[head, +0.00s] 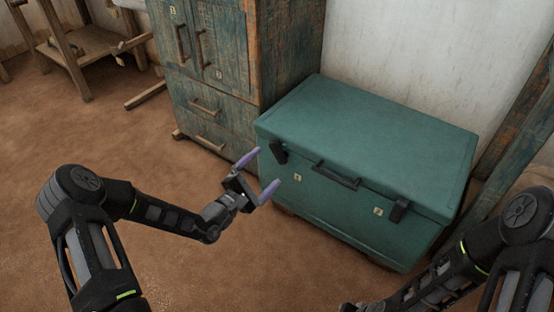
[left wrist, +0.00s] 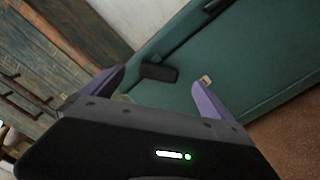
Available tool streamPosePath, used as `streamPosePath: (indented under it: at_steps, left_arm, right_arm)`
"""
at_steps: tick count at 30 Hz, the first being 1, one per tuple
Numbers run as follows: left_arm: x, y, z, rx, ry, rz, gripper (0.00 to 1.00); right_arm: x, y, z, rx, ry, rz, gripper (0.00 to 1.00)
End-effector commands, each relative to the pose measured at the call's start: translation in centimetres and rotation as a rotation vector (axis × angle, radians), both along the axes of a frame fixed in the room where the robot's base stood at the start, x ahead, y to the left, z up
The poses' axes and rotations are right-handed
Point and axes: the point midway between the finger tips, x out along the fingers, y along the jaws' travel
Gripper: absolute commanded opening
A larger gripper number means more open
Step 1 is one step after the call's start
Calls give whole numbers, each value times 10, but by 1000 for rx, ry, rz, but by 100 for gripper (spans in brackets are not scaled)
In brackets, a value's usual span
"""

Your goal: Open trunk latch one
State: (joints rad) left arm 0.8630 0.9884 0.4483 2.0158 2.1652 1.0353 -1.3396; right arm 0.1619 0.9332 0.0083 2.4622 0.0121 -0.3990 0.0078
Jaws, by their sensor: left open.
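The teal trunk (head: 350,215) stands with its lid down. Its left black latch (head: 279,152) sits at the lid seam near the left front corner, beside a small pale tag (head: 298,177). Another black latch (head: 398,210) is at the right, also beside a tag (head: 377,211). My left gripper (head: 262,174) is open and empty, its purple fingers pointing toward the left latch. In the left wrist view the latch (left wrist: 159,72) shows between and beyond the fingers (left wrist: 158,85), apparently not touching them. My right arm enters at the right; its gripper fingers are out of view.
A black handle (head: 336,176) is between the latches. A worn wooden cabinet (head: 210,90) with handles stands left of and behind the trunk. A wooden frame (head: 75,45) is at the far left. Timber posts lean at the right. The brown floor before the trunk is clear.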

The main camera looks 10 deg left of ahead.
Motion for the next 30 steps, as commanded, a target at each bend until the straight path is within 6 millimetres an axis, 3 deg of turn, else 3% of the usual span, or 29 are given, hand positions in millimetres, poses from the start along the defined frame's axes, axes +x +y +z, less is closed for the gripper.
streamPosePath:
  at_steps: [12, 23, 30]
  left_arm:
    - [55, -22, -3, 0, -1, -1, 97]
    - [60, -25, 0, -1, 1, -1, 97]
    - [60, -25, 0, -1, 1, -1, 78]
  right_arm:
    - [4, -1, -26, 5, -3, -3, 36]
    - [4, -1, -25, 6, -2, -3, 36]
    - [4, -1, -25, 5, -2, -3, 36]
